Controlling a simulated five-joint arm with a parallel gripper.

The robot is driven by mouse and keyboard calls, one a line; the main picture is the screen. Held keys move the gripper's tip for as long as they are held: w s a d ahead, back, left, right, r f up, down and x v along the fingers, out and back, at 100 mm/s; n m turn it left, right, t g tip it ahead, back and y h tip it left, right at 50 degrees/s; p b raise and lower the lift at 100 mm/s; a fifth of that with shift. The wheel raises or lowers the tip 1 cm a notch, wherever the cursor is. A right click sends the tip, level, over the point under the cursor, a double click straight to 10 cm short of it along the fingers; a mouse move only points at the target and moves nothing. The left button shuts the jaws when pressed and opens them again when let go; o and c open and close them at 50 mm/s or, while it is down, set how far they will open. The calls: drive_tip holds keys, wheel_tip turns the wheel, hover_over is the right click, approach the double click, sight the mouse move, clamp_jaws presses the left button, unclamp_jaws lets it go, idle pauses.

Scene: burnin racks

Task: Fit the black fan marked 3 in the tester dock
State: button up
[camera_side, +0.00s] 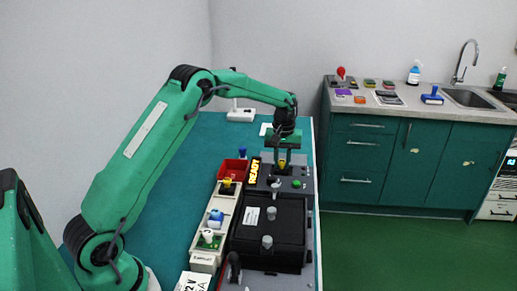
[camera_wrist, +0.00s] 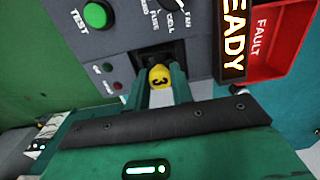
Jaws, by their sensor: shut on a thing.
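My gripper (camera_wrist: 160,90) is shut on the yellow, 3-marked top (camera_wrist: 160,77) of the black fan, with a finger on each side. The fan's dark body (camera_wrist: 163,62) is mostly hidden by its top and my fingers. It is at the dark dock opening (camera_wrist: 146,57) in the tester's grey panel (camera_wrist: 118,48); I cannot tell how deep it sits. In the side view my gripper (camera_side: 283,155) is over the tester (camera_side: 301,184), with the yellow top (camera_side: 282,164) below it. The tester's display (camera_side: 254,171) reads READY.
A red FAULT bin (camera_wrist: 283,42) adjoins the display. A green TEST button (camera_wrist: 96,14) and a selector knob (camera_wrist: 172,4) are on the panel. In the side view, a cream rack (camera_side: 204,259) with several capped parts and a black case (camera_side: 281,238) stand nearer the camera.

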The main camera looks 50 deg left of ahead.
idle(0.4)
drive_tip(key=o, duration=1)
drive_tip(key=shift+o, duration=0.2)
drive_tip(key=shift+r, duration=0.1)
drive_tip(key=shift+r, duration=2.4)
drive_tip(key=shift+r, duration=1.95)
drive_tip(key=shift+r, duration=0.1)
